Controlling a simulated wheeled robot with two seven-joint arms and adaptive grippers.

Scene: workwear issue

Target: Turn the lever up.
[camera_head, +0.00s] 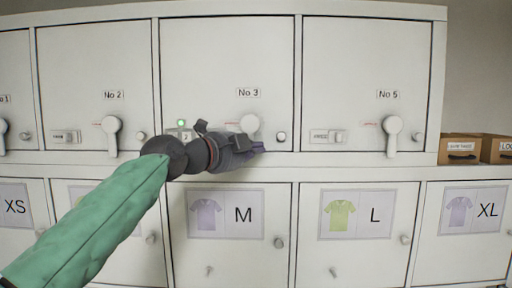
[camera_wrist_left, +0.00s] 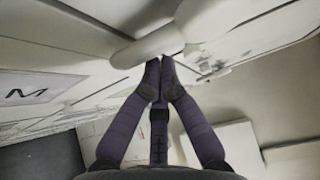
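The white lever of door No 3 (camera_head: 250,124) shows its round hub in the head view, and my left gripper hides the part below. In the left wrist view a pale lever bar (camera_wrist_left: 150,47) crosses just beyond the fingertips. My left gripper (camera_head: 258,148) is in front of the lower part of door No 3. Its dark fingers (camera_wrist_left: 161,62) come together at the tips beside the bar. They look shut with nothing clearly between them; whether they touch the bar cannot be told. My right gripper is not in view.
A green light (camera_head: 181,122) glows left of the lever. Similar levers hang down on door No 2 (camera_head: 112,124) and door No 5 (camera_head: 392,124). A round knob (camera_head: 281,137) is right of the lever. Shirt-size doors are below, and brown boxes (camera_head: 461,148) stand at right.

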